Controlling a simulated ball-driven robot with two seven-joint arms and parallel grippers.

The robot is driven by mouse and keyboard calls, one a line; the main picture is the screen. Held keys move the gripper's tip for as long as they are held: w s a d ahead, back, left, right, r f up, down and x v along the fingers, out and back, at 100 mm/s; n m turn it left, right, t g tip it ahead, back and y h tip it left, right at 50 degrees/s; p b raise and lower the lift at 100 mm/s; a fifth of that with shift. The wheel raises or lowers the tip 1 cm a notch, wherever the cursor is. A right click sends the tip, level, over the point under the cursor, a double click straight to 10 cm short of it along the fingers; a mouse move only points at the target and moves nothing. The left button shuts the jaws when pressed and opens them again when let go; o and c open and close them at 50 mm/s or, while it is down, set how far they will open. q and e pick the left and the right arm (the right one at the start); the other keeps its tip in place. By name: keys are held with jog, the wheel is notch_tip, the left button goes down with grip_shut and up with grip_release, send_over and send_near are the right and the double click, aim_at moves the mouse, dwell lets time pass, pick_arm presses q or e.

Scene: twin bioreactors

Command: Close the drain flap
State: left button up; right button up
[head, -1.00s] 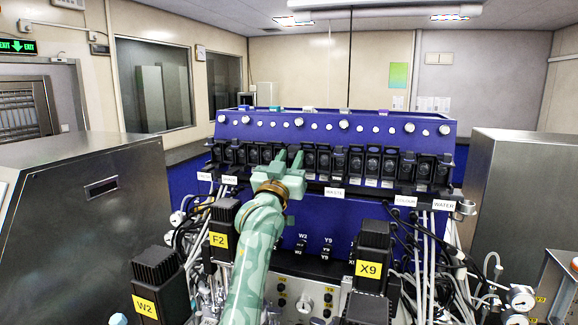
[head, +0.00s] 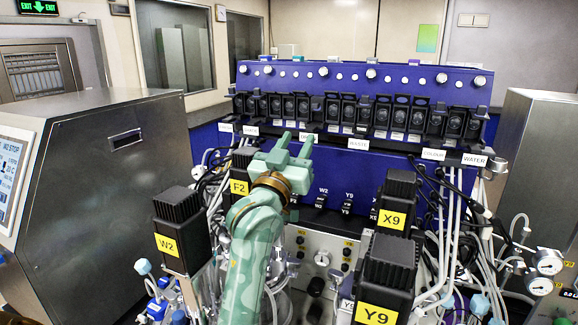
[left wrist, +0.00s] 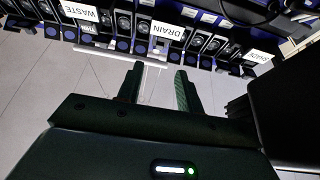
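My left gripper (head: 297,142) is open and empty, with its fingertips pointing at the blue cabinet just below the row of black flap units. In the left wrist view its two fingers (left wrist: 159,88) stand apart with nothing between them. The DRAIN label (left wrist: 168,30) is beyond the fingertips there, beside one of the black units. In the head view a label (head: 308,138) right at the fingertips is partly hidden by them. I cannot tell clearly which flap is the drain flap or how far it stands open. My right gripper is not in view.
WASTE (head: 358,144), COLOUR (head: 433,154) and WATER (head: 474,159) labels run to the right along the blue cabinet (head: 340,180). Black motors marked W2 (head: 180,215), X9 (head: 398,190) and Y9 (head: 388,265), plus tubes and cables, crowd the near side. Steel cabinets flank both sides.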

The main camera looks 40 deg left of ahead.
pick_arm(q)
jog(key=v, duration=0.4)
jog(key=shift+s+d+b, duration=0.1)
jog(key=shift+s+b, duration=0.1)
jog(key=shift+b, duration=0.15)
